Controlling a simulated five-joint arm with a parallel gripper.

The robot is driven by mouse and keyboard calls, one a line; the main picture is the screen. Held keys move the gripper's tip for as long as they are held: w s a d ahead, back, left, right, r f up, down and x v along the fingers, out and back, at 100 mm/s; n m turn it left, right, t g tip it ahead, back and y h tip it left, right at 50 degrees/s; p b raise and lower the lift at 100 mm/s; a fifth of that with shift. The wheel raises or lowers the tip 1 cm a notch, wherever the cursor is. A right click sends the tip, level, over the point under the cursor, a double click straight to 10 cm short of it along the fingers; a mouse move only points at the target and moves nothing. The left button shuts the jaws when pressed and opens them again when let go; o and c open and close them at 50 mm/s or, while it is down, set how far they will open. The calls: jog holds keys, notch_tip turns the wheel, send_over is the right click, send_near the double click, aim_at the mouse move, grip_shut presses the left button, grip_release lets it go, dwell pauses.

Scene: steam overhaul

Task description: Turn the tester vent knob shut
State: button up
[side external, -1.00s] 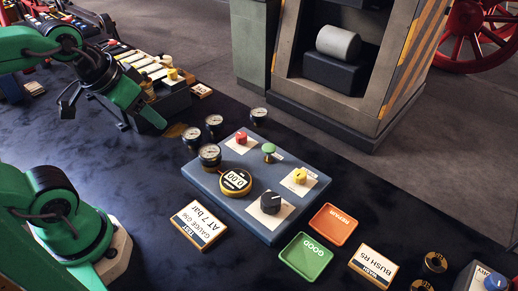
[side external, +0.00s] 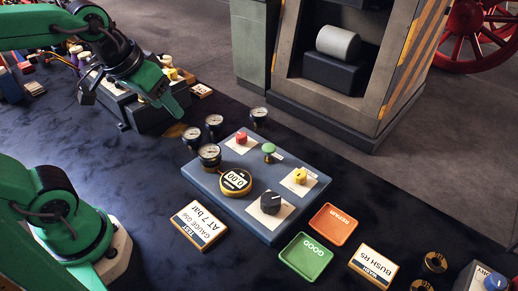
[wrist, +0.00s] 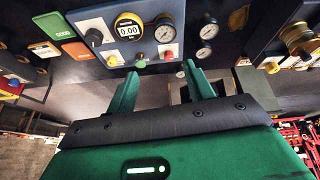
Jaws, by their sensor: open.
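The blue-grey tester (side external: 222,197) lies on the dark table, with a black knob (side external: 270,202), a yellow knob (side external: 300,176), a red knob (side external: 241,138) and a green mushroom-shaped knob (side external: 269,149) on top. The labels beside them are too small to read, so I cannot tell which is the vent knob. A round display (side external: 235,181) reads 0.00. My gripper (side external: 134,102) is open and empty, above the table left of the tester, apart from it. In the wrist view my gripper (wrist: 160,70) has its fingers spread below the tester (wrist: 90,22).
A gauge (side external: 210,155) stands at the tester's left edge, with several more near it. A green tray (side external: 306,257) and an orange tray (side external: 333,224) lie right of the tester. A rack of parts (side external: 150,105) stands behind my gripper.

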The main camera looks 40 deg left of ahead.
jog(key=w+d+n+g, duration=0.1)
jog(key=w+d+n, duration=0.1)
jog(key=w+d, duration=0.35)
jog(key=n+g, duration=0.4)
jog(key=n, duration=0.2)
send_near(300, 173)
jog(key=shift+s+a, duration=0.15)
jog(key=shift+a, duration=0.1)
jog(key=shift+w+d+f, duration=0.2)
jog(key=shift+d+f, duration=0.2)
jog(key=shift+f, duration=0.05)
jog(key=shift+f, duration=3.9)
jog(key=c, duration=1)
